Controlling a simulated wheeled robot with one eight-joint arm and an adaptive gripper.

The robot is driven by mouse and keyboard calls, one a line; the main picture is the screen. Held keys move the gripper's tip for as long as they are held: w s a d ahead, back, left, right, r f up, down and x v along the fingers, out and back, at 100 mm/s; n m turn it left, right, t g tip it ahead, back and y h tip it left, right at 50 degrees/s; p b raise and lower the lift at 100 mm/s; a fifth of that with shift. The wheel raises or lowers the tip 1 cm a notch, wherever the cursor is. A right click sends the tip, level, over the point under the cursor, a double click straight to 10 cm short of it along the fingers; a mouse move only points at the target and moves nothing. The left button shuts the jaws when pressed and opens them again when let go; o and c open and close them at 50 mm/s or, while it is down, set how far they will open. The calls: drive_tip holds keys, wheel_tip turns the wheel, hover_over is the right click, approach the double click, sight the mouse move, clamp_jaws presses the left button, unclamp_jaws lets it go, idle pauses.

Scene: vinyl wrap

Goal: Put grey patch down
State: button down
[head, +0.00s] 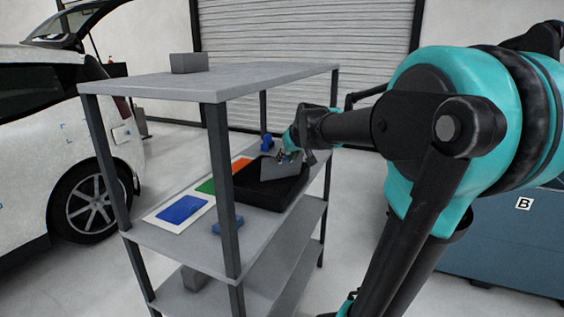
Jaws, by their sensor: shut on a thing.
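The grey patch (279,167) is a thin flat sheet, tilted, just above or touching a black tray (262,194) on the shelf rack's upper inner shelf. My gripper (291,153) reaches in from the right and is shut on the patch's upper edge. The fingertips are small and partly dark in the head view. I cannot tell whether the patch's lower edge touches the tray.
Blue (182,209), green (205,187) and orange (241,164) patches lie left of the tray. Small blue items sit at both ends of it. The rack's posts (222,190) and top board (215,82) frame the shelf. A white car (60,130) stands left.

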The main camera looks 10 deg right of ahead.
sight(283, 169)
drive_tip(key=shift+w+a+f, duration=0.1)
drive_tip(key=shift+w+f, duration=0.1)
drive_tip(key=shift+f, duration=0.3)
drive_tip(key=shift+w+f, duration=0.2)
drive_tip(key=shift+f, duration=0.3)
drive_tip(key=w+g, duration=0.3)
drive_tip(key=shift+w+a+r+h, duration=0.15)
drive_tip(key=shift+a+r+h, duration=0.15)
drive_tip(key=shift+r, duration=0.05)
drive_tip(key=shift+f, duration=0.85)
drive_tip(key=shift+f, duration=0.6)
drive_tip(key=c, duration=1.3)
unclamp_jaws()
